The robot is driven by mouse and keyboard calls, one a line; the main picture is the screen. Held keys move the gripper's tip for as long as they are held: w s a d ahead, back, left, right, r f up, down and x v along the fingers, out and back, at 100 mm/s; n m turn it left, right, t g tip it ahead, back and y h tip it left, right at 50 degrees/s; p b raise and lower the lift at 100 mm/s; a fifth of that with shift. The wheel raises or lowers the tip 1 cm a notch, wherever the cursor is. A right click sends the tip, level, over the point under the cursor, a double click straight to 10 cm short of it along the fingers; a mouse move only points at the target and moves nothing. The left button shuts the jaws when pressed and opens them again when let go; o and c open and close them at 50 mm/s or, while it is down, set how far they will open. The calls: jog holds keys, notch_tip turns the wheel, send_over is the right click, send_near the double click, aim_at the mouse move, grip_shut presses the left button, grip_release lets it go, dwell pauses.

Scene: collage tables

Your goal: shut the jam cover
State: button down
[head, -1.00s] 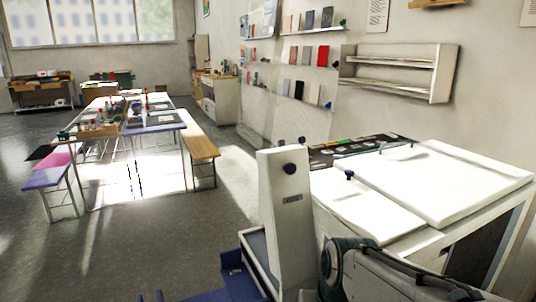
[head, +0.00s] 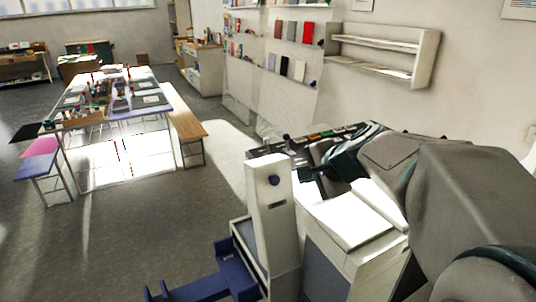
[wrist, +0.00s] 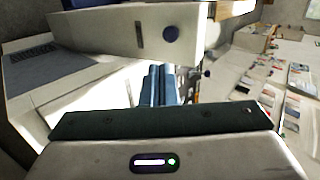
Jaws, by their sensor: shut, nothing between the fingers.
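What looks like the jam cover (head: 268,235) is a tall white panel with a dark blue knob (head: 274,180), standing upright at the left end of a white machine in the head view. In the wrist view the panel (wrist: 100,30) lies across the top, with its knob (wrist: 172,33) right of centre. My gripper (head: 304,174) is just right of the panel's upper part in the head view. Its fingers (wrist: 160,72) are together and empty in the wrist view, pointing towards the panel. I cannot tell whether they touch it.
The machine's white flat lid (head: 345,217) lies right of the panel, partly hidden by my arm. A blue tray (head: 215,288) sticks out low at the left. A long work table (head: 110,100) and wooden bench (head: 178,112) stand farther back left. The floor between is clear.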

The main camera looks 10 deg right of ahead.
send_near(277, 179)
jog(key=x, duration=0.5)
jog(key=shift+s+d+f, duration=0.1)
jog(key=shift+s+f, duration=0.25)
jog(key=shift+f, duration=0.05)
jog(key=shift+w+a+f+p, duration=0.1)
jog(key=shift+w+a+p, duration=0.1)
jog(key=shift+w, duration=0.2)
jog(key=shift+w+a+f+p, duration=0.15)
jog(key=shift+w, duration=0.25)
jog(key=shift+w, duration=0.1)
